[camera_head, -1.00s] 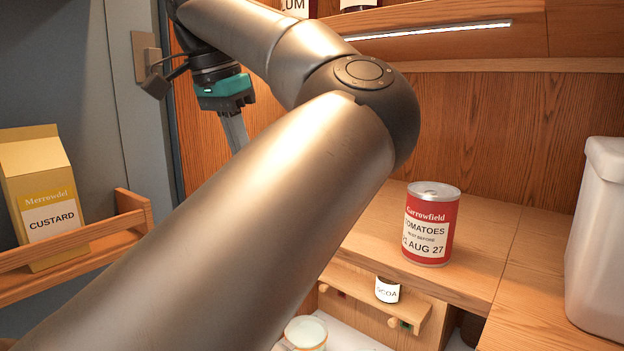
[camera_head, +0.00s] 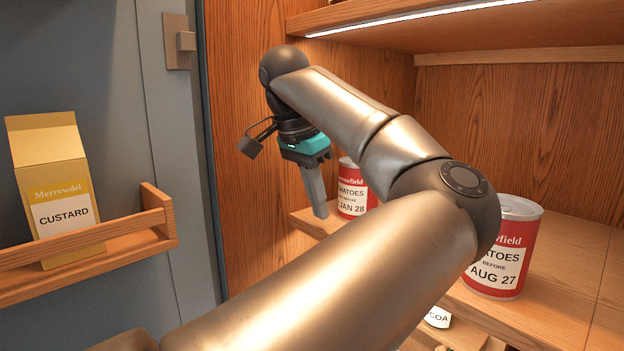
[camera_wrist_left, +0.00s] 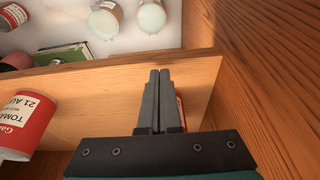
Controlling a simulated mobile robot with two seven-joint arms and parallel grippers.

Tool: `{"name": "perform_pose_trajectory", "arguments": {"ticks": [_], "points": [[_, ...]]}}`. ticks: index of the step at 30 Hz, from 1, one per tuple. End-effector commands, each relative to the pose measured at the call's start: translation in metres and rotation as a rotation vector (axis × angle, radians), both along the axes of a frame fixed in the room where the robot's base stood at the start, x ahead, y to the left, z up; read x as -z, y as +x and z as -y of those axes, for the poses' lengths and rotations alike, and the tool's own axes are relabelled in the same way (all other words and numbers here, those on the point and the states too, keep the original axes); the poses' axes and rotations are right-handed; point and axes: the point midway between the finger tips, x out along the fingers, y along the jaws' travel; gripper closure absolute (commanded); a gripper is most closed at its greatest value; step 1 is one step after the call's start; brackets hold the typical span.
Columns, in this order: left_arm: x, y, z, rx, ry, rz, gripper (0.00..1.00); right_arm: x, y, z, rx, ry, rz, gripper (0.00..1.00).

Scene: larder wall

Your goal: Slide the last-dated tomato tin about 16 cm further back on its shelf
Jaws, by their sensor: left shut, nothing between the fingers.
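The JAN 28 tomato tin (camera_head: 352,190), red with a white label, stands upright at the left end of the shelf (camera_head: 567,285), partly hidden by my arm and gripper. It has the later date of the two tins in view. A second tomato tin (camera_head: 503,250), dated AUG 27, stands further right, partly behind my arm; it also shows in the left wrist view (camera_wrist_left: 24,122). My left gripper (camera_head: 320,213) is shut and empty, fingers pointing down, just left of the JAN 28 tin in the head view. In the wrist view (camera_wrist_left: 160,72) a red sliver shows beside its fingers.
A custard carton (camera_head: 55,195) stands in a door rack (camera_head: 130,245) at the left. A wooden side wall (camera_head: 240,130) is close to the gripper. A lit shelf (camera_head: 480,30) runs above. Below are a cocoa jar (camera_head: 438,317) and pale-topped jars (camera_wrist_left: 151,17).

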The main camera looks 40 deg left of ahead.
Motion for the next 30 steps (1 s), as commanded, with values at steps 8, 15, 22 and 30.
{"name": "perform_pose_trajectory", "arguments": {"ticks": [8,15,22,30], "points": [[0.001,0.033,0.003,0.001,0.0,-0.001,1.0,-0.012,0.004,0.0,0.0,0.001,0.008,0.5],[0.002,0.04,0.004,-0.001,-0.001,0.0,1.0,-0.013,0.005,0.0,0.001,0.001,0.009,0.5],[0.002,0.04,0.004,-0.001,0.0,0.0,1.0,-0.013,0.005,-0.001,0.001,0.001,0.01,0.5],[-0.003,0.062,0.003,0.004,0.003,-0.007,1.0,-0.034,0.007,-0.001,0.001,0.002,0.012,0.5]]}}
